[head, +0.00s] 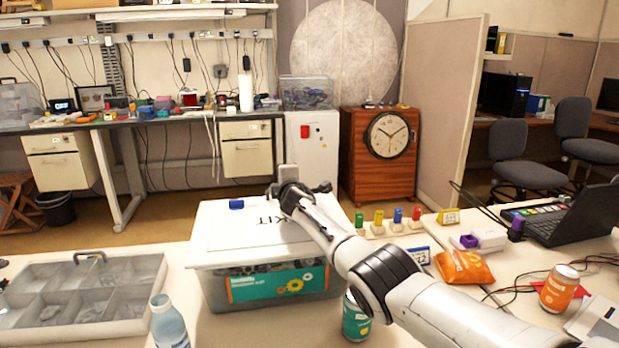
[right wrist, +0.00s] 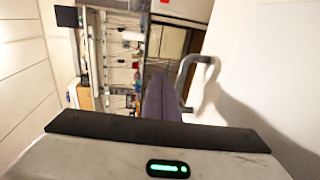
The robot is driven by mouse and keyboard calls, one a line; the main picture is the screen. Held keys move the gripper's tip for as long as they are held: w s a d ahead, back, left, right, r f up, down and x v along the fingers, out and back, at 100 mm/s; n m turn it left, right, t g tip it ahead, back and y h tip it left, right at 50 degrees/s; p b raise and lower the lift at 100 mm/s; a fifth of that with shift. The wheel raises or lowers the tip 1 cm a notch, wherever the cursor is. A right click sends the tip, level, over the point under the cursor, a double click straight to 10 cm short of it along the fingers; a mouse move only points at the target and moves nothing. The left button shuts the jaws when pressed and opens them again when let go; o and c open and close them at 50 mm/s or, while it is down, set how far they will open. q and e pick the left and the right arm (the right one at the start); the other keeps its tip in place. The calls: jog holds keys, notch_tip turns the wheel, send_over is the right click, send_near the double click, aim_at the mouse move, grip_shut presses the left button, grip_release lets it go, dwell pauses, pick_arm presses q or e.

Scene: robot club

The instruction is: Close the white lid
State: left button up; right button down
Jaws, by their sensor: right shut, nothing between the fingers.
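The white lid (head: 235,228), marked KIT, lies over the top of the clear storage box (head: 216,288) in the middle of the head view. It looks about flat; I cannot tell whether it is fully seated. A blue piece (head: 236,204) is at its back left edge. My right arm reaches across the lid, and my right gripper (head: 290,187) is at the lid's far edge, shut and empty. I cannot tell whether it touches the lid. In the right wrist view a pale surface with a shadow fills the right side, beside a grey hooked part (right wrist: 195,80). My left gripper is out of view.
A grey compartment tray (head: 150,300) and a pale blue bottle (head: 168,322) stand left of the box. A teal can (head: 354,320) stands at its front right, beneath my arm. An orange pouch (head: 463,266), an orange can (head: 559,288) and a laptop (head: 585,218) are on the right.

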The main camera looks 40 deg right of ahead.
notch_tip(320, 180, up, 14)
jog(key=s+p, duration=0.2)
jog(key=p, duration=0.5)
jog(key=shift+s+a+f, duration=0.15)
jog(key=shift+s+a, duration=0.15)
jog(key=shift+a, duration=0.15)
